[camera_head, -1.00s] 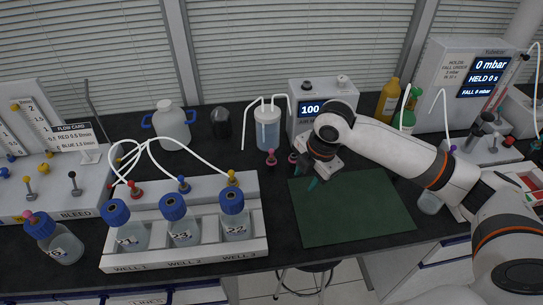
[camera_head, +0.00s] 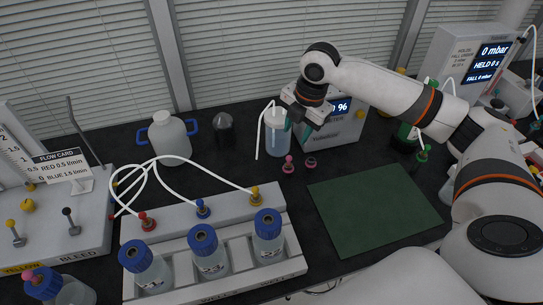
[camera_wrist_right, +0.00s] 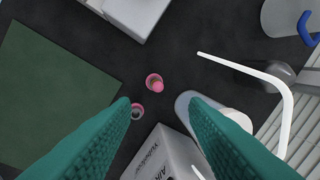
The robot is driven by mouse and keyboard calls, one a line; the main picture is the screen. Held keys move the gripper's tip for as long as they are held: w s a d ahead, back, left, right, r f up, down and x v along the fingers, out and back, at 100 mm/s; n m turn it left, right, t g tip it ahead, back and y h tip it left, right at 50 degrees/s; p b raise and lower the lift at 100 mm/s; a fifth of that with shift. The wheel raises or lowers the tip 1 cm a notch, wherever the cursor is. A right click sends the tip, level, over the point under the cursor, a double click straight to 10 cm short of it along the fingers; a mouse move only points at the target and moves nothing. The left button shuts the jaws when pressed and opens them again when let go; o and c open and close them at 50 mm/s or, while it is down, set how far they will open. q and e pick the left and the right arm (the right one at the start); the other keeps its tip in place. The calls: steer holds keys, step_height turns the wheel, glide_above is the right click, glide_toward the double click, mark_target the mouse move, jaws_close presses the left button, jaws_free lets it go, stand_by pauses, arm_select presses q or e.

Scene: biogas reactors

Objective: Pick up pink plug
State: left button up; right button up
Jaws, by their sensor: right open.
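Two small pink pieces stand close together on the black bench behind the green mat. The left one, a pink plug (camera_head: 288,165) with a rounded knob, also shows in the wrist view (camera_wrist_right: 155,83). The right one, a pink piece with a dark centre (camera_head: 311,163), shows in the wrist view (camera_wrist_right: 137,112) near a fingertip in the picture. My right gripper (camera_head: 298,126) is raised above and behind them, apart from both. Its teal fingers (camera_wrist_right: 157,102) are open and empty, pointing down. My left gripper is not in view.
A clear bottle with white tubes (camera_head: 276,135) and a grey display box (camera_head: 345,128) stand close behind the pink pieces. The green mat (camera_head: 375,208) is bare. A white well rack (camera_head: 290,258) with blue-capped bottles stands front left. A pink-topped bottle (camera_head: 62,290) is at the lower left.

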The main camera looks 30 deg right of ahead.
glide_above(290, 157)
steer(key=s, duration=0.2)
step_height(290, 157, down, 5)
steer(key=shift+w+d+f+p, duration=0.15)
steer(key=shift+w+f+p, duration=0.2)
steer(key=shift+f+p, duration=0.3)
steer(key=f, duration=0.2)
steer(key=w+f+p, duration=0.1)
steer(key=f, duration=0.1)
steer(key=shift+w+f, duration=0.1)
steer(key=shift+f, duration=0.3)
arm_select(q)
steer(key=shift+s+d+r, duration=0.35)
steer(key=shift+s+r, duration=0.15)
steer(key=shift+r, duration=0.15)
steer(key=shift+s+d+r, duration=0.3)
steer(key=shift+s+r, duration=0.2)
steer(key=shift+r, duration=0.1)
arm_select(e)
steer(key=shift+w, duration=0.1)
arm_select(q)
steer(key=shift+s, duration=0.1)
arm_select(e)
steer(key=shift+c, duration=0.3)
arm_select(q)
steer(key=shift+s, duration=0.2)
arm_select(e)
jaws_close()
